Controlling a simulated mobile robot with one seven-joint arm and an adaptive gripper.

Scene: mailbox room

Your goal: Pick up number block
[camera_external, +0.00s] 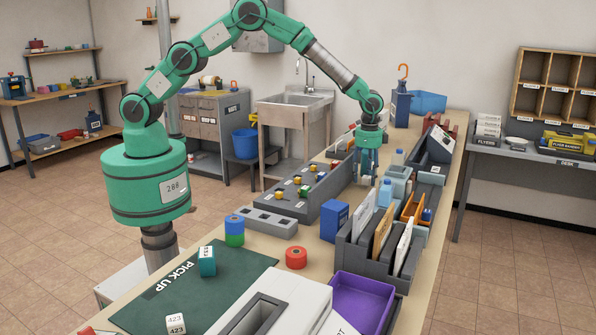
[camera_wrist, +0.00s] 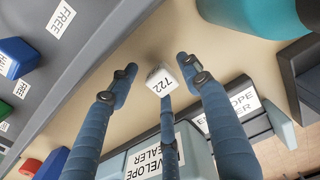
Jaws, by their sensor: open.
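A small white number block marked 722 (camera_wrist: 158,84) lies on the tan bench top in the wrist view. My gripper (camera_wrist: 158,72) has blue fingers spread apart, one on each side of the block and one below it in the picture; I cannot tell whether any finger touches it. In the external view, my gripper (camera_external: 367,168) points down over the bench between the grey tray and the organizers; the 722 block cannot be made out there. A teal number block (camera_external: 207,262) and a white block marked 423 (camera_external: 176,323) stand on the green PICK UP mat (camera_external: 222,284).
A grey tray with coloured knobs (camera_external: 318,197) is left of my gripper. An envelope sealer box (camera_wrist: 140,160) and other containers stand close by. A blue box (camera_external: 334,221), a dark organizer (camera_external: 352,256) and a purple bin (camera_external: 362,300) are nearer the camera.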

